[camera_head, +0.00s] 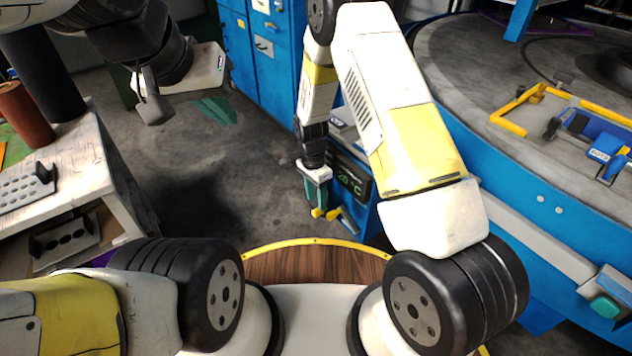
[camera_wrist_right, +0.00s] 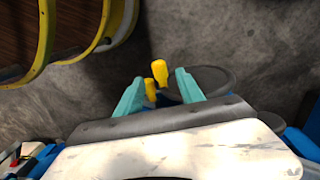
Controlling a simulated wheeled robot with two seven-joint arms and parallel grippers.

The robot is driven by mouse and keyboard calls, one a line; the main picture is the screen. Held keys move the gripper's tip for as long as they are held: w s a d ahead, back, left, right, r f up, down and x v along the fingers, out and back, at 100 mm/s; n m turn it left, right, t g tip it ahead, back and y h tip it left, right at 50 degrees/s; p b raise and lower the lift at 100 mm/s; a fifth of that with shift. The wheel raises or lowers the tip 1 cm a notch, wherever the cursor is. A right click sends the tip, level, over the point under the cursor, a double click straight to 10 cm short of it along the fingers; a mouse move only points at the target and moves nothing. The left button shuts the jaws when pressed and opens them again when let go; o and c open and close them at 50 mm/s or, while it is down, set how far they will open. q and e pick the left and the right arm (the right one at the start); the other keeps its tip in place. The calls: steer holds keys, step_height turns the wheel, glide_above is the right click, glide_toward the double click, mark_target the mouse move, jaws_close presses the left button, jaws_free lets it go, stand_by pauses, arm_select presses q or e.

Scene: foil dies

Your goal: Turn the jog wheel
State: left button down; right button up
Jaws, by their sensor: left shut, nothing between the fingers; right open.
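The jog wheel appears to be the dark disc (camera_wrist_right: 212,80) in the right wrist view, partly hidden behind my right gripper. A yellow knob (camera_wrist_right: 160,71) shows near it, in line with the gap between my right fingers; its depth relative to the fingertips is unclear. In the head view yellow parts (camera_head: 326,213) show at the right gripper's tip, beside the blue console. My right gripper (camera_head: 319,201) is open, pointing down, with teal fingers; it also shows in the wrist view (camera_wrist_right: 159,78). My left gripper (camera_head: 219,110) is shut and empty, over the floor at upper left.
The console's dark display (camera_head: 352,178) stands just right of my right gripper. A large round blue-sided table (camera_head: 460,70) fills the right, with a green button (camera_head: 606,306) at its front. A workbench (camera_head: 85,160) stands at left. Open floor lies between.

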mark_target(317, 209)
steer(key=shift+s+d+f, duration=0.1)
steer(key=shift+s+f, duration=0.05)
steer(key=shift+f, duration=2.1)
jaws_close()
